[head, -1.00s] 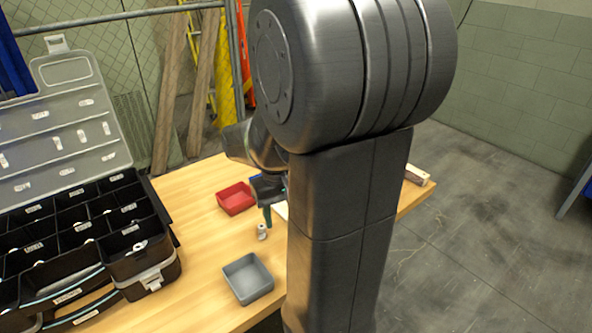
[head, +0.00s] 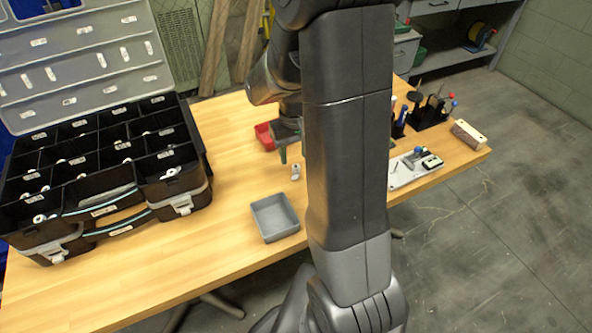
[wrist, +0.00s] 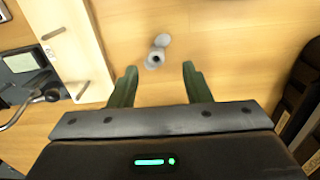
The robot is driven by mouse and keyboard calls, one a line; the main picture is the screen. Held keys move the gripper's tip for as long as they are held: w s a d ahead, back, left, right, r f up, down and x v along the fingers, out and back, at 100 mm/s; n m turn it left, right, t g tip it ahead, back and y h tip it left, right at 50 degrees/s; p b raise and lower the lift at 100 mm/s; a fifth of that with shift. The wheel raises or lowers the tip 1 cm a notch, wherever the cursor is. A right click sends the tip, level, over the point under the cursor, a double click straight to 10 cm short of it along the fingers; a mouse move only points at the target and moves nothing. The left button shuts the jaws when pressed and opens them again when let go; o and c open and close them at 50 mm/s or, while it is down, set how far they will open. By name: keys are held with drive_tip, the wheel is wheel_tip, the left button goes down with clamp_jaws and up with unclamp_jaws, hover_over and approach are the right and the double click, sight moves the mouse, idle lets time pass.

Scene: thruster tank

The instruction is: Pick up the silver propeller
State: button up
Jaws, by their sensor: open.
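The silver propeller (wrist: 156,51) is a small grey piece with a round hub, lying on the wooden table. In the head view it is a small pale piece (head: 295,172) behind the grey tray. My gripper (wrist: 158,70) is open and empty, with two green fingers. In the wrist view the propeller shows just beyond the fingertips, sideways between them. The gripper (head: 291,152) shows above the table in the head view, partly hidden by my arm. I cannot tell its exact height above the propeller.
A grey tray (head: 257,219) and a red tray (head: 264,138) are close by. A black compartment case (head: 118,207) with several small parts stands at left. A white board (head: 402,176) and a tool rack (head: 428,117) are at right. Bare wood surrounds the propeller.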

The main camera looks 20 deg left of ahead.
drive_tip(key=f, duration=0.4)
drive_tip(key=shift+w+d+f, duration=0.15)
drive_tip(key=shift+w+f, duration=0.05)
drive_tip(key=shift+f, duration=0.15)
clamp_jaws()
wheel_tip(320, 180, up, 10)
drive_tip(key=shift+p, duration=0.3)
